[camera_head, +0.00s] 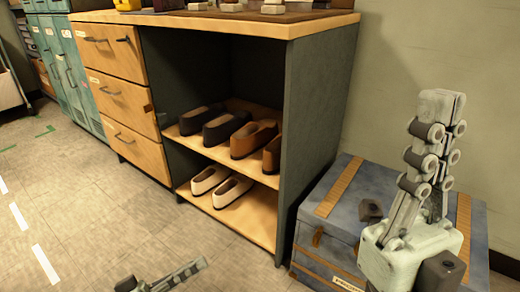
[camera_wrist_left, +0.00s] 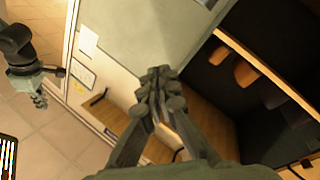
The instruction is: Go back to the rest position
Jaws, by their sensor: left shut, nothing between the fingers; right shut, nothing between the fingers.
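My left gripper (camera_head: 198,265) shows only in part at the bottom edge of the head view, low over the floor in front of the shelf unit. In the left wrist view its fingers (camera_wrist_left: 158,78) meet at the tips, shut and empty. My right gripper (camera_head: 440,103) stands upright at the right of the head view, with its fingers together and nothing between them. It shows in front of the blue-grey chest (camera_head: 340,215) and the pale wall. The rest of my left arm is out of the head view.
A wooden shelf unit (camera_head: 285,130) has drawers (camera_head: 118,95) at its left and open shelves with several brown and dark shoes (camera_head: 253,138) and a pale pair (camera_head: 230,190). Teal lockers (camera_head: 65,70) stand further left. The tiled floor (camera_head: 80,210) at the left is clear.

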